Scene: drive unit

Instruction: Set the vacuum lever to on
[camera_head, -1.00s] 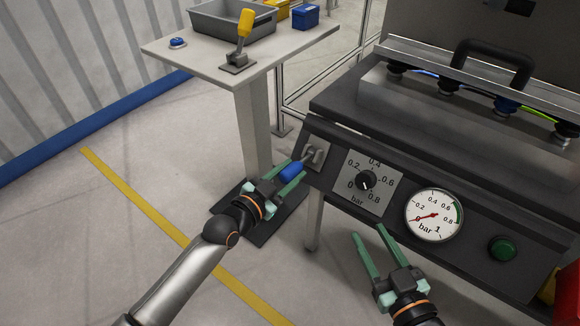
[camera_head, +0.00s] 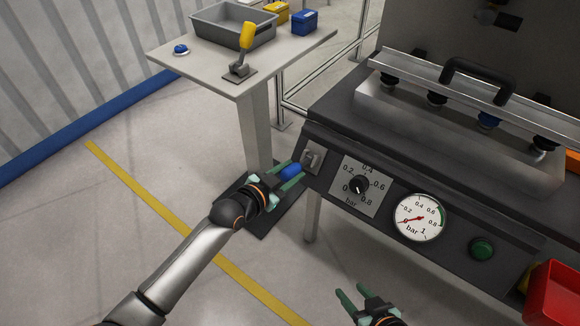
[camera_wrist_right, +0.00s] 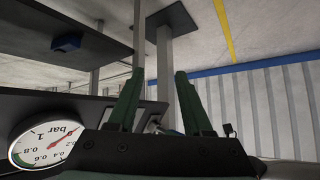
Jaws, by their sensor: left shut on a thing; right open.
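The vacuum lever has a blue handle (camera_head: 290,171) and a grey mount (camera_head: 313,159) at the left end of the dark control panel (camera_head: 460,238). The handle sticks out toward the lower left, away from the panel. My left gripper (camera_head: 287,176) is shut on the blue handle, with its green fingers on either side of it. The fingers partly hide the lever's shaft. My right gripper (camera_head: 358,297) is open and empty, low in front of the panel. Its spread fingers also show in the right wrist view (camera_wrist_right: 160,100).
A side table (camera_head: 205,72) holds a yellow-handled lever (camera_head: 246,37) and a grey bin (camera_head: 215,30). A red bin (camera_head: 553,297) is at right.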

